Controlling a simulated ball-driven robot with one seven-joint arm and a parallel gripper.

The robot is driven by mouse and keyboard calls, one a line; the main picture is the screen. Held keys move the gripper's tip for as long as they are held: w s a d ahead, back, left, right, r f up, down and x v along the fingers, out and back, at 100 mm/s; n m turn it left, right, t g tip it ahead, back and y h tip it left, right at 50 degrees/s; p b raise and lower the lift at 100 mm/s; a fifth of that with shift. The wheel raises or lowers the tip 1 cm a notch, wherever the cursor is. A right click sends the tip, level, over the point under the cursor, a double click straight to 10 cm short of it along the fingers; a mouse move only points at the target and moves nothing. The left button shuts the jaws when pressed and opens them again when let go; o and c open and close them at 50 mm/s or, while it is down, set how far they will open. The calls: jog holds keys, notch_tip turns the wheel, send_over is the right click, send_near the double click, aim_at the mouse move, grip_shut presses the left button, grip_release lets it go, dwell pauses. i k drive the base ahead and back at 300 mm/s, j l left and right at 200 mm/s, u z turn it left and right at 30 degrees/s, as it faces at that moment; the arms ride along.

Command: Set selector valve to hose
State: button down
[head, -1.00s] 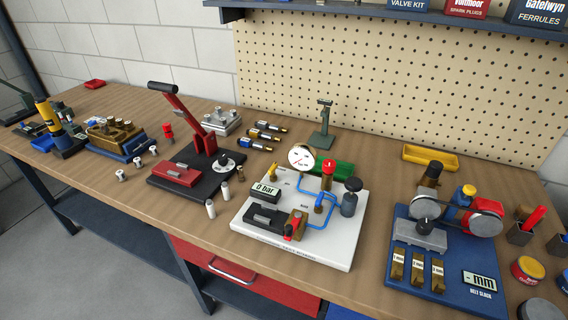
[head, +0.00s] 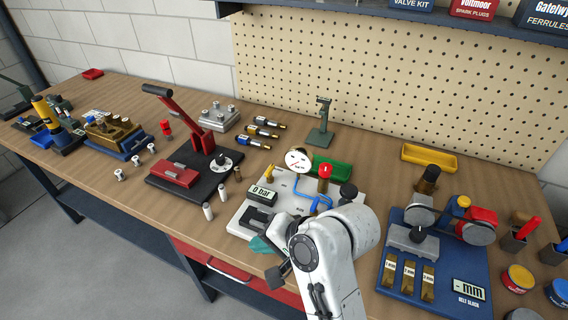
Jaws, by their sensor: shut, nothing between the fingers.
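The white board (head: 252,207) with the valve rig stands mid-bench. It carries a round gauge (head: 298,160), a display reading 0 bar (head: 262,195), blue tubing (head: 318,203) and a red-topped valve (head: 324,172). A dark clamp block (head: 259,217) sits at its front left. The red-handled brass fitting at the board's front is hidden behind my arm. I cannot read any hose marking or tell which fitting is the selector. My gripper (head: 264,246), with teal and dark parts, is at the board's front edge, partly hidden by my wrist. It is shut and holds nothing.
Left is a black plate with a red lever press (head: 190,120) and two white cylinders (head: 208,211). Right is the blue belt block (head: 450,262). Behind are a green tray (head: 330,168) and a yellow tray (head: 430,157). Bare bench lies between the board and the belt block.

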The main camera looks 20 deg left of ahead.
aim_at(268, 173)
jog(key=i+l, duration=0.1)
jog(key=i, duration=0.75)
